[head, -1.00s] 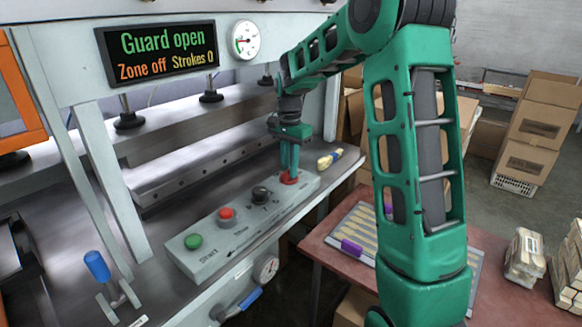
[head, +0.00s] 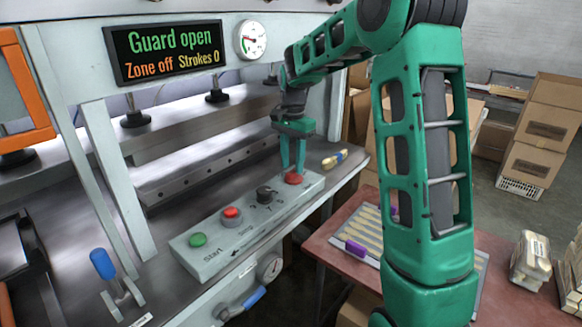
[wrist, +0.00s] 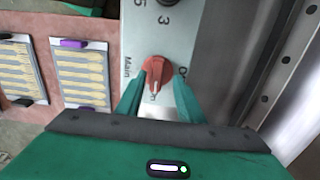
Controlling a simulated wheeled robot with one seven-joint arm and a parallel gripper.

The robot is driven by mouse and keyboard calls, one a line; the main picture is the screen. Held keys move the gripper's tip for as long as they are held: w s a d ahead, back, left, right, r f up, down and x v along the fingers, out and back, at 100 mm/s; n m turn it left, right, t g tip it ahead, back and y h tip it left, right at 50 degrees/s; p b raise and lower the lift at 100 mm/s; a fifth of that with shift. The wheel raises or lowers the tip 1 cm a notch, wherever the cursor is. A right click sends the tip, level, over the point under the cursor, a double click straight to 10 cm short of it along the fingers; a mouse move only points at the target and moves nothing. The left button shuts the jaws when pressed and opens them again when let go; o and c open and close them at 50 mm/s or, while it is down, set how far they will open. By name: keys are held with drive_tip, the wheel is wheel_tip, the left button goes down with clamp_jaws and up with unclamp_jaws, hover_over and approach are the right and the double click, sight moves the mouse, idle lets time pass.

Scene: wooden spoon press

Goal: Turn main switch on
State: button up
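The main switch is a red rotary knob (head: 294,179) at the far end of the grey control panel (head: 213,262). In the wrist view the red knob (wrist: 156,72) sits between the labels "Main" and "On", with a pale mark on its near side. I cannot tell for sure which position it is turned to. My gripper (head: 292,168) is over the knob, pointing down. Its two green fingers (wrist: 160,82) stand apart on either side of the knob, with a gap between them. Exact contact is hard to tell.
The panel also carries a black selector (head: 266,194), a red button (head: 231,216) and a green start button (head: 198,240). The display (head: 167,52) reads "Guard open", "Zone off", "Strokes 0". A red table (head: 324,240) stands right.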

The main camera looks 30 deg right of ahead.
sight(292, 170)
wheel_tip(292, 170, up, 9)
idle(0.3)
drive_tip(key=shift+a, duration=0.1)
idle(0.4)
drive_tip(key=s+d+f+n, duration=0.1)
drive_tip(key=s+d+n, duration=0.1)
drive_tip(key=s, duration=0.9)
drive_tip(key=s+d+n, duration=0.2)
drive_tip(key=s, duration=0.9)
drive_tip(key=s+f+n, duration=0.1)
drive_tip(key=s+f, duration=0.1)
drive_tip(key=s, duration=0.3)
drive_tip(key=s+a+f+n, duration=0.1)
drive_tip(key=s+f, duration=0.2)
drive_tip(key=s, duration=0.3)
drive_tip(key=s+f+n, duration=0.1)
drive_tip(key=s+f, duration=0.1)
drive_tip(key=s, duration=0.4)
drive_tip(key=shift+s+a+f, duration=0.15)
drive_tip(key=shift+s+f, duration=0.05)
drive_tip(key=shift+f, duration=0.2)
